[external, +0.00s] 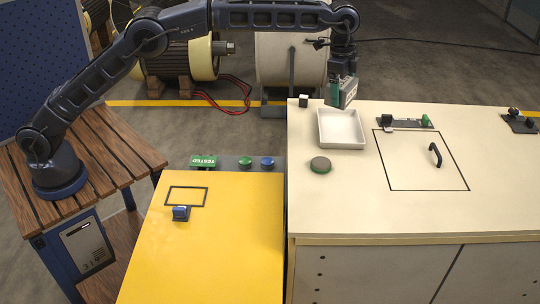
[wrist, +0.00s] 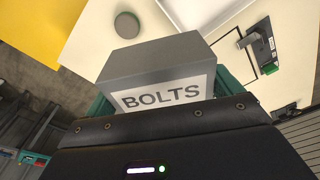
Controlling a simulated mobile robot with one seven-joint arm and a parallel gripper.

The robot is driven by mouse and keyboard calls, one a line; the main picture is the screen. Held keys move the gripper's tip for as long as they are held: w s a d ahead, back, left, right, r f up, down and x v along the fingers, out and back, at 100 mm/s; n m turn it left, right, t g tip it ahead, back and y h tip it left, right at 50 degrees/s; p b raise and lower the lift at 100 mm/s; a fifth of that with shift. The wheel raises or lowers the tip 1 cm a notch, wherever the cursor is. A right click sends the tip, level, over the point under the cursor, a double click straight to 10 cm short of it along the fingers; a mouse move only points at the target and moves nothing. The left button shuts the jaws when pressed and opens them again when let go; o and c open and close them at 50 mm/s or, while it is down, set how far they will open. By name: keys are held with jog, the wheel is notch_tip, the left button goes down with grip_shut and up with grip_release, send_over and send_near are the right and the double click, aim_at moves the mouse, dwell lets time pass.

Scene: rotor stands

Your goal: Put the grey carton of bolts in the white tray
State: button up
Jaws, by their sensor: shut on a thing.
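The grey carton of bolts (wrist: 155,58) fills the middle of the wrist view, with its BOLTS label facing the camera. My gripper (external: 342,90) is shut on the carton, with green fingers at both of its sides in the wrist view. In the external view the carton (external: 349,93) hangs upright just above the back of the white tray (external: 341,143). The tray is on the cream bench top near its back left corner and looks empty. In the wrist view the carton hides much of the scene beneath it.
A black-outlined panel with a handle (external: 435,155) is to the right. The yellow table (external: 230,240) stands lower left.

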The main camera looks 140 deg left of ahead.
jog(key=s+a+n, duration=0.6)
jog(key=s+a, duration=0.1)
jog(key=a, duration=0.1)
send_near(334, 135)
jog(key=shift+y, duration=0.3)
jog(key=f, duration=0.5)
jog(key=shift+w+f, duration=0.25)
jog(key=shift+f, duration=0.1)
jog(key=shift+f, duration=0.1)
jog(key=o, duration=0.8)
jog(key=r, duration=0.8)
jog(key=s+d+r, duration=0.1)
jog(key=r, duration=0.3)
